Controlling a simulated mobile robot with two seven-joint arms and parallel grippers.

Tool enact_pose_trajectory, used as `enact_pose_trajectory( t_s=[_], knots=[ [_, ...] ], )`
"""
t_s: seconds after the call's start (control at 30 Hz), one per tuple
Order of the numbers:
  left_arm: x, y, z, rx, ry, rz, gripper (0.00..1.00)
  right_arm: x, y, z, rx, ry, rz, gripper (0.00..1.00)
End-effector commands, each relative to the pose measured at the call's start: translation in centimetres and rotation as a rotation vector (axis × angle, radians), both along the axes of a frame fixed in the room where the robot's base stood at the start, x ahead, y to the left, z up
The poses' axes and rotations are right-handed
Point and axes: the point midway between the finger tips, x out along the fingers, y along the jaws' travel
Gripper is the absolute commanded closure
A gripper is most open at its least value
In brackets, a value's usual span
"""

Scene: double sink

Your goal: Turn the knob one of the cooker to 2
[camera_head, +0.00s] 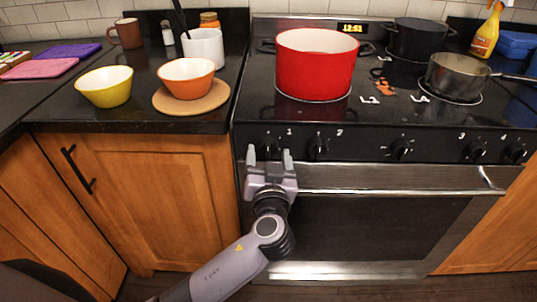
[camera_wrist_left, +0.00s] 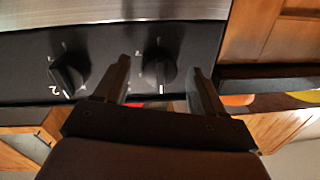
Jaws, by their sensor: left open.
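The cooker (camera_head: 410,245) has a black front panel with a row of black knobs. Knob one (camera_head: 269,146) is at the panel's left end, beside a white "1". In the left wrist view, knob one (camera_wrist_left: 158,72) shows between the two fingers, with a gap on both sides. My left gripper (camera_head: 268,157) is open and empty, its fingers pointing at the panel around knob one. Whether the fingertips reach past the knob's face is hard to tell. Knob two (camera_head: 317,148) is just to the right and also shows in the wrist view (camera_wrist_left: 70,74). My right gripper is not in view.
The oven door handle (camera_head: 390,178) runs just below the knobs, close to my left gripper. A red pot (camera_head: 315,65) and a saucepan (camera_head: 456,75) stand on the cooktop. A yellow bowl (camera_head: 104,87) and an orange bowl (camera_head: 186,78) stand on the left counter.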

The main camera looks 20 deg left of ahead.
Motion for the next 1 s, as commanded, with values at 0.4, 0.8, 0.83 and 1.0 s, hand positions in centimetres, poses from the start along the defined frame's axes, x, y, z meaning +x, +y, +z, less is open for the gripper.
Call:
enact_pose_trajectory(
  t_s=[0.4, 0.8, 0.83, 1.0],
  knots=[
    [0.51, 0.19, -0.03, 0.0, 0.0, -0.001, 0.53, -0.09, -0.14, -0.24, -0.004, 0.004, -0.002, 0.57],
    [0.46, 0.19, -0.08, 0.02, 0.007, 0.0, 0.86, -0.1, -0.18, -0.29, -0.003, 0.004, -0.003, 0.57],
    [0.45, 0.18, -0.09, 0.028, 0.009, 0.0, 0.86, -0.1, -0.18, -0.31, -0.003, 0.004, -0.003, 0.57],
    [0.43, 0.22, -0.16, 0.101, 0.031, 0.0, 0.86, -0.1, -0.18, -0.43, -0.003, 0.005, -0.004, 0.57]
  ],
)
